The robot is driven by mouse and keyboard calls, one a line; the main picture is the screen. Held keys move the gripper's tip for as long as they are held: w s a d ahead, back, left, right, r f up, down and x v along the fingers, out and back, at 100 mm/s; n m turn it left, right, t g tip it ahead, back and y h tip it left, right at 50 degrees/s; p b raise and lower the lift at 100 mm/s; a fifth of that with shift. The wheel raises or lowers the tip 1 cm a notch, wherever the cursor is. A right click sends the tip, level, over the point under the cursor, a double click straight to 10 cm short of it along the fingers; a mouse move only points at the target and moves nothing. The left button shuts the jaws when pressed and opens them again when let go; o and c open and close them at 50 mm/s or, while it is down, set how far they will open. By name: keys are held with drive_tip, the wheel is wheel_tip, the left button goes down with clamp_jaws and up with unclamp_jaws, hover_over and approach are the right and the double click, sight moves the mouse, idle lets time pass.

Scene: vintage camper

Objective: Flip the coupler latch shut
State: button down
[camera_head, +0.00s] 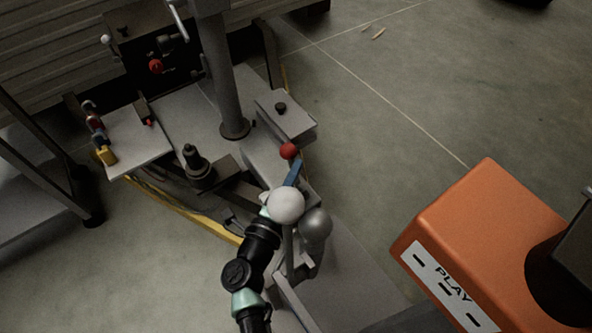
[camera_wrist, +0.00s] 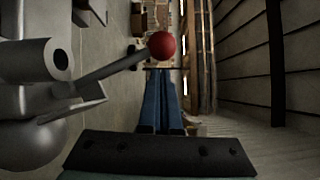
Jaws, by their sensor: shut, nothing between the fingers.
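The coupler latch is a grey lever (camera_wrist: 108,70) with a red ball knob (camera_wrist: 161,45). In the wrist view the lever slants up to the right from the grey coupler body (camera_wrist: 35,75) at the left. The red knob (camera_head: 289,151) also shows in the head view, right of the upright post. My gripper (camera_wrist: 161,72) has its blue fingers together and empty. Their tips are right by the knob; I cannot tell whether they touch it. In the head view my gripper (camera_head: 296,165) is just below the knob, and my wrist partly hides the lever.
An orange box (camera_head: 470,245) marked PLAY stands at the lower right. A grey post (camera_head: 222,80) rises left of the knob. A tray with small coloured items (camera_head: 103,140) is at the left. The concrete floor (camera_head: 400,110) at the upper right is mostly clear.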

drive_tip(key=shift+w+d, duration=0.2)
drive_tip(key=shift+w, duration=0.3)
drive_tip(key=shift+r+p, duration=0.15)
drive_tip(key=shift+p, duration=0.2)
drive_tip(key=shift+w+a+n+p, duration=0.3)
drive_tip(key=shift+n+p, duration=0.1)
drive_tip(key=shift+p, duration=0.25)
